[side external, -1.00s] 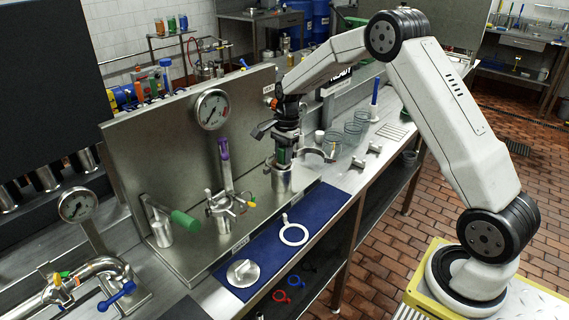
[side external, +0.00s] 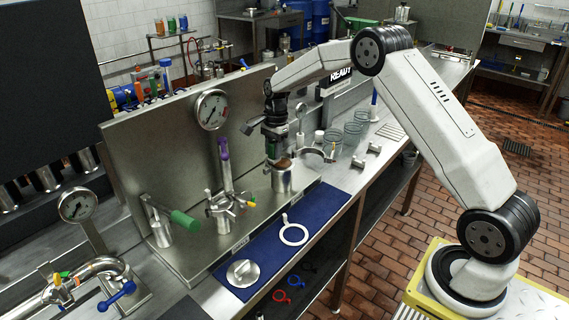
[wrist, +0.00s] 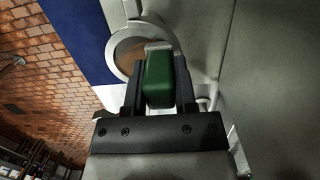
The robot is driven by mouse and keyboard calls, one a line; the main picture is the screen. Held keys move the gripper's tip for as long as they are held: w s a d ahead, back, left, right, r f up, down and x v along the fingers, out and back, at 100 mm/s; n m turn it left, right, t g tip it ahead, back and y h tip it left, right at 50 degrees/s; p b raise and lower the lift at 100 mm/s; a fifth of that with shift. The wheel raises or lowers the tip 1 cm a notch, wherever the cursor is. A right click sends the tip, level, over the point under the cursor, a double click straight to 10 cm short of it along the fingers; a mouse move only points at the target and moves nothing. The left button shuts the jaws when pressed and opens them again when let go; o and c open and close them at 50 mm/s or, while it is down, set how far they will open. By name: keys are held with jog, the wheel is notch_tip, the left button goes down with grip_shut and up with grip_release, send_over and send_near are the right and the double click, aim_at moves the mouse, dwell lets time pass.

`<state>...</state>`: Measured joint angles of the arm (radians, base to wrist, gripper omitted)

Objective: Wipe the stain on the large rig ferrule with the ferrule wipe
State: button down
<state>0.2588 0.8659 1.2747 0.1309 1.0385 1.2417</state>
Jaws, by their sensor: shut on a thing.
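The large rig ferrule (side external: 282,182) is an upright metal cylinder on the steel bench. A brown stain (side external: 284,164) shows on its top; in the wrist view it lies inside the round rim (wrist: 119,38). My gripper (side external: 272,148) is shut on the ferrule wipe, a green block (wrist: 158,82) with a pale end. The wipe is held just above and slightly to the left of the ferrule's top in the side view. It appears to be clear of the stained top, though the wrist view shows it overlapping the rim.
A tall steel panel with a gauge (side external: 212,109) stands behind the ferrule. A clamp (side external: 318,153) projects close on its right. A green-handled valve (side external: 184,220) and a purple-handled fitting (side external: 223,152) stand to the left. A blue mat (side external: 262,250) with a white ring (side external: 293,235) lies in front.

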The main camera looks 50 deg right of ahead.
jog(key=shift+w+a, duration=0.15)
jog(key=shift+w, duration=0.35)
jog(key=shift+w+r, duration=0.1)
jog(key=shift+r, duration=0.05)
jog(key=shift+s+r, duration=0.1)
jog(key=shift+s, duration=1.75)
jog(key=shift+s, duration=0.1)
jog(key=shift+s, duration=1.6)
